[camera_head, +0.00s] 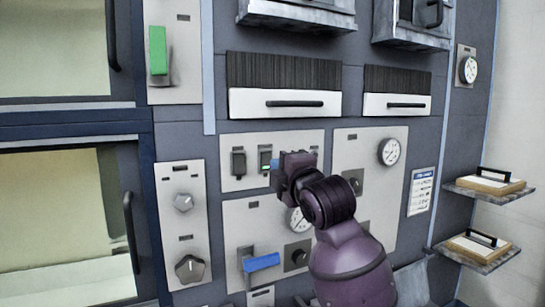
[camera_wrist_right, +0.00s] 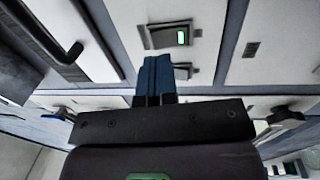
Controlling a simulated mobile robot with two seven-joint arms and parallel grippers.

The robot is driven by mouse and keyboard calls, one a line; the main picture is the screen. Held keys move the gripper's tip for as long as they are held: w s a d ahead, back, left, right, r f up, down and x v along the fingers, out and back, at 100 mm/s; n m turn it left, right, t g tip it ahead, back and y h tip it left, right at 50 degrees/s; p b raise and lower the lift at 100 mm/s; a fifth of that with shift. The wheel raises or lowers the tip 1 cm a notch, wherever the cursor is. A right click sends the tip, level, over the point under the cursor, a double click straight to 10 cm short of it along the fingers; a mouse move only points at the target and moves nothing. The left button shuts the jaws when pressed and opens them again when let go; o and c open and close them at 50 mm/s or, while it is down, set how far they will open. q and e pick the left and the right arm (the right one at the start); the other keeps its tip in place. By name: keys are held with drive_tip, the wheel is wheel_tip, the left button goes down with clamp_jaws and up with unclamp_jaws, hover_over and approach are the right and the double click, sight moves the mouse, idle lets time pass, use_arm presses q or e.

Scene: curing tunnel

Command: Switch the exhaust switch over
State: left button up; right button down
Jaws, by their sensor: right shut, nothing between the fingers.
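A small light panel (camera_head: 229,179) on the tunnel front carries a dark rocker switch (camera_head: 238,163) and, to its right, a switch with a lit green window (camera_head: 265,158). Their labels are too small to read, so I cannot tell which is the exhaust switch. My right gripper (camera_head: 275,165) is shut and empty, its blue fingertips just right of the lit switch; contact cannot be told. In the right wrist view the shut blue fingers (camera_wrist_right: 154,78) point toward the panel, near the lit switch (camera_wrist_right: 170,36). Another dark fitting (camera_wrist_right: 182,70) is partly hidden behind them. My left gripper is not in view.
A dial gauge (camera_head: 390,152) sits to the right. A blue lever (camera_head: 262,262) and knobs (camera_head: 190,269) lie below and left. Drawers (camera_head: 285,103) stick out above. Shelves (camera_head: 490,187) project at right.

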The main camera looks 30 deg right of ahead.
sight(269, 152)
use_arm(q)
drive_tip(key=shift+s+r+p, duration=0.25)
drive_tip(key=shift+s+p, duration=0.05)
drive_tip(key=shift+p, duration=0.2)
use_arm(e)
drive_tip(key=shift+w+d+r, duration=0.1)
drive_tip(key=shift+w+r, duration=0.05)
drive_tip(key=shift+w, duration=0.9)
drive_tip(key=shift+w+d+r, duration=0.1)
drive_tip(key=shift+w, duration=0.9)
drive_tip(key=shift+w+r+g, duration=0.2)
drive_tip(key=shift+r+g, duration=0.2)
drive_tip(key=shift+g, duration=0.3)
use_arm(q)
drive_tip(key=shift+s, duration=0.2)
use_arm(e)
drive_tip(key=shift+r, duration=0.1)
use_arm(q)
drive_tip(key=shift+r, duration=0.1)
use_arm(e)
drive_tip(key=shift+r, duration=0.1)
